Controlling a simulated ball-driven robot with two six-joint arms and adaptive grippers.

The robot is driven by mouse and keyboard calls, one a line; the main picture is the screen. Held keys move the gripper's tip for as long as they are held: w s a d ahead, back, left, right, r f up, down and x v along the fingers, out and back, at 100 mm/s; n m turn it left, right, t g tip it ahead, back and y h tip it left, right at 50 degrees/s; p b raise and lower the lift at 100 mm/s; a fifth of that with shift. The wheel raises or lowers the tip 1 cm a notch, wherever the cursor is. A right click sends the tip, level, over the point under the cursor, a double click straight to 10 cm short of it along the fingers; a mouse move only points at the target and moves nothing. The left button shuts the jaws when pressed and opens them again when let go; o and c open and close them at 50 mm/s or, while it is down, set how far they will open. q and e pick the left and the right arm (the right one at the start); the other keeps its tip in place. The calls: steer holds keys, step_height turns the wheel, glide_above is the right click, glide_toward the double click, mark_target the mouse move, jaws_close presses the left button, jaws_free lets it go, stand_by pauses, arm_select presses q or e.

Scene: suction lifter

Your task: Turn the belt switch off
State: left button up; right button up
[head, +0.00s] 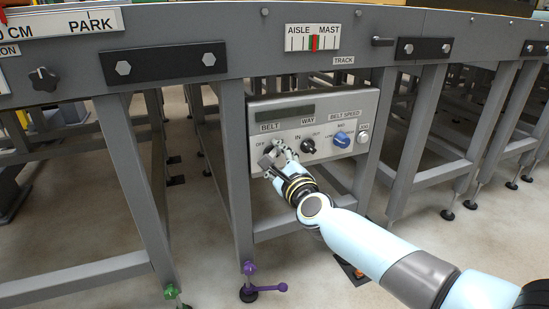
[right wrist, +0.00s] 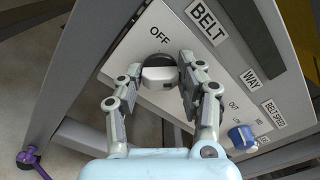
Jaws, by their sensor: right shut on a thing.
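The belt switch (right wrist: 158,73) is a small knob with a dark round base and a pale grip, under the words BELT and OFF on a light grey control panel (head: 352,108). In the right wrist view it sits between the fingers of my right gripper (right wrist: 160,78), which is shut on it. In the head view my right gripper (head: 274,155) covers the switch at the panel's lower left. The OFF mark (right wrist: 160,31) stays visible. I cannot tell for sure which way the switch points. My left gripper is not in view.
The black WAY knob (head: 307,146) and blue BELT SPEED knob (head: 341,140) are close to the right of my gripper. A grey frame leg (head: 235,170) stands just left of the panel. A purple clamp handle (head: 266,288) is low near the floor.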

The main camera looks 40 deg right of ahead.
steer(key=shift+n, duration=0.3)
steer(key=shift+n+p, duration=0.6)
steer(key=shift+n, duration=0.6)
steer(key=n+p, duration=0.3)
steer(key=n, duration=0.6)
steer(key=shift+p, duration=0.3)
steer(key=shift+n+p, duration=0.4)
steer(key=shift+n, duration=0.5)
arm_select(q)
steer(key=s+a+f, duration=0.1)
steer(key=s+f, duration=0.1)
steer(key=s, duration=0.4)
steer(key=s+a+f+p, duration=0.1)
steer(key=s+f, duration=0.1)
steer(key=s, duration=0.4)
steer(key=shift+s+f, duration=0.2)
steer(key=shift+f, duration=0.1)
arm_select(e)
steer(key=shift+f+n, duration=0.2)
steer(key=shift+n, duration=1.8)
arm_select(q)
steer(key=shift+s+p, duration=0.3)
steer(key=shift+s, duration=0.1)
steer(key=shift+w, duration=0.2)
arm_select(e)
steer(key=shift+f, duration=0.1)
